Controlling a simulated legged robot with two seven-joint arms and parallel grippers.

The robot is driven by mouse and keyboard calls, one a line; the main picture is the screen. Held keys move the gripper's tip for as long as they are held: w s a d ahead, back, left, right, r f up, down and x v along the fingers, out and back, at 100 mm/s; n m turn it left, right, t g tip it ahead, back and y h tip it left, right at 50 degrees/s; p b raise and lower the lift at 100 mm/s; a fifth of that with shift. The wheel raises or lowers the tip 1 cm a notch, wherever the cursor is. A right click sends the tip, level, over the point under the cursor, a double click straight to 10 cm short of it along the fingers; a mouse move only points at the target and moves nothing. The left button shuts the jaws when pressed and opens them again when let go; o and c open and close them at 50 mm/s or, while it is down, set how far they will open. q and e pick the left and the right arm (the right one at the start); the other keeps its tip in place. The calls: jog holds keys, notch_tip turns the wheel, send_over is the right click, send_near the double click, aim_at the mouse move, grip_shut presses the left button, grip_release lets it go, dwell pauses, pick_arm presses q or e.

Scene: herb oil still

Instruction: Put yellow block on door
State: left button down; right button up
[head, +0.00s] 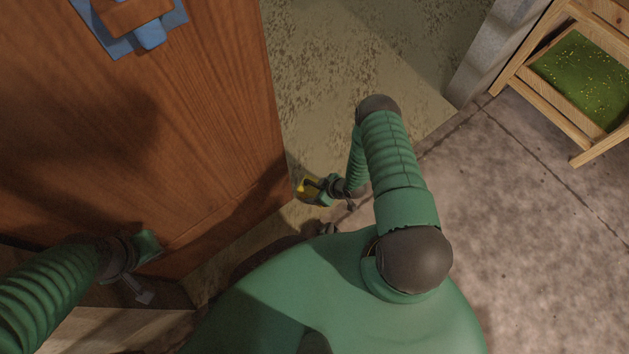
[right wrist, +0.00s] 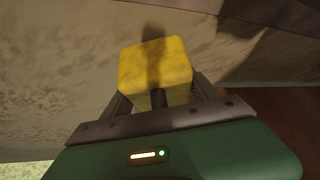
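The yellow block (head: 304,186) is small in the head view, beside the door's lower right edge. My right gripper (head: 311,190) is shut on it. In the right wrist view the yellow block (right wrist: 155,66) sits between the two fingers of my right gripper (right wrist: 158,92). The brown wooden door (head: 190,120) fills the left of the head view, with a blue fitting (head: 118,42) on it near the top. My left gripper (head: 150,248) is at the door's lower edge, partly dark; its fingers cannot be made out.
A wooden stand with a green, yellow-speckled panel (head: 588,82) is at the upper right. A grey post (head: 484,62) stands left of it. Stained floor (head: 340,60) lies open between door and post, with bare paving (head: 530,200) at right.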

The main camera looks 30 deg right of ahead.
jog(key=o, duration=0.4)
jog(key=shift+r+p, duration=0.3)
jog(key=shift+r, duration=0.05)
jog(key=p+v, duration=0.7)
jog(key=v, duration=0.5)
jog(key=w+d+r+m+g+h, duration=0.15)
jog(key=w+r, duration=0.35)
jog(key=r, duration=0.5)
jog(key=w+d+r+m+h, duration=0.15)
jog(key=w+r, duration=0.25)
jog(key=r, duration=0.6)
jog(key=s+a+r, duration=0.3)
jog(key=a+r, duration=0.1)
jog(key=r, duration=0.2)
jog(key=s+a+r+m+g, duration=0.1)
jog(key=s+a+r, duration=0.2)
jog(key=r, duration=0.3)
jog(key=s+a+r+m, duration=0.1)
jog(key=s+a+r, duration=0.2)
jog(key=a+r, duration=0.2)
jog(key=shift+s+a+r+g, duration=0.1)
jog(key=shift+s+r+g, duration=0.1)
jog(key=shift+r, duration=0.3)
jog(key=shift+s+a+r+g, duration=0.1)
jog(key=shift+s+r+g, duration=0.1)
jog(key=shift+r, duration=0.3)
